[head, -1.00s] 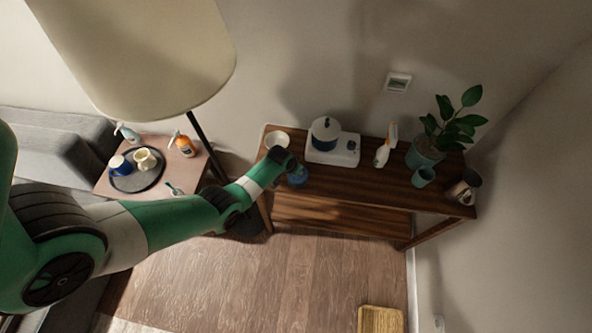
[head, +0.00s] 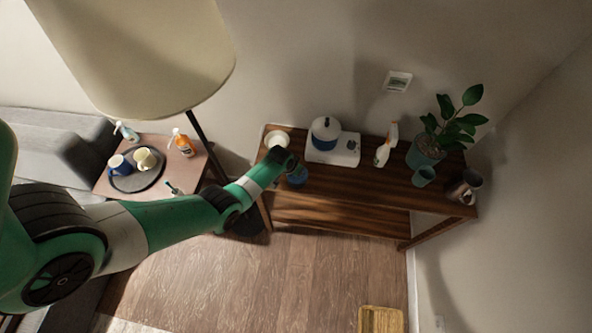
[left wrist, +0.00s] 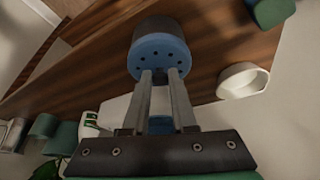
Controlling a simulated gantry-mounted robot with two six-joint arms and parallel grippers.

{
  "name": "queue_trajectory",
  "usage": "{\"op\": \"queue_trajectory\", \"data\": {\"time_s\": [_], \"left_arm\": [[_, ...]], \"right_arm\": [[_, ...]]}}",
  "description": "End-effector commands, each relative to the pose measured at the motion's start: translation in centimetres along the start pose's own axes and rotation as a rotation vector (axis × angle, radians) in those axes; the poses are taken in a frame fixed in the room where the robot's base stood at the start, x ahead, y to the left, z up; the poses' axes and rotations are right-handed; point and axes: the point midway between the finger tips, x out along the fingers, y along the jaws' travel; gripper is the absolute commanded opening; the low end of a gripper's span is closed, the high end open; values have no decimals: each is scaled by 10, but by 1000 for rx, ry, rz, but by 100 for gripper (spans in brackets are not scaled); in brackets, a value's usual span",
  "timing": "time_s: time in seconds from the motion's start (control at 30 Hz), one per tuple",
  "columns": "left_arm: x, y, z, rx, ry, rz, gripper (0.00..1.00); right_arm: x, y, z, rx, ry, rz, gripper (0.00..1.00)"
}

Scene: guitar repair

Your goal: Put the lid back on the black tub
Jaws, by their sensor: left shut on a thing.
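The black tub (left wrist: 160,27) shows in the left wrist view as a dark cylinder at the top middle. A blue lid (left wrist: 160,55) with a ring of small holes is at its near end; I cannot tell whether it is fully seated. My left gripper (left wrist: 160,74) has its two fingers at the lid's lower edge, shut on the lid. In the head view my left gripper (head: 288,168) is over the left part of the wooden console table, and a blue patch of the lid (head: 297,177) shows beside it. The tub is mostly hidden there. My right gripper is not in view.
A white bowl (head: 277,138) stands just behind my left gripper. A white cooker (head: 333,149) with a blue pot is to the right, then a spray bottle (head: 383,152) and a potted plant (head: 428,150). The console table (head: 345,185) has free room in its front middle.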

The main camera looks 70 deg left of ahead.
Motion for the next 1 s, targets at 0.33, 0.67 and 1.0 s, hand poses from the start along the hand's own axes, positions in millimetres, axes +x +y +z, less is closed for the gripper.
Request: {"op": "queue_trajectory", "data": {"time_s": [0.33,0.67,1.0], "left_arm": [[0,0,0,0,0,0,55],[0,0,0,0,0,0,76],[0,0,0,0,0,0,90]], "right_arm": [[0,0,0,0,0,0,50],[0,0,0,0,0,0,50],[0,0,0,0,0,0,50]]}}
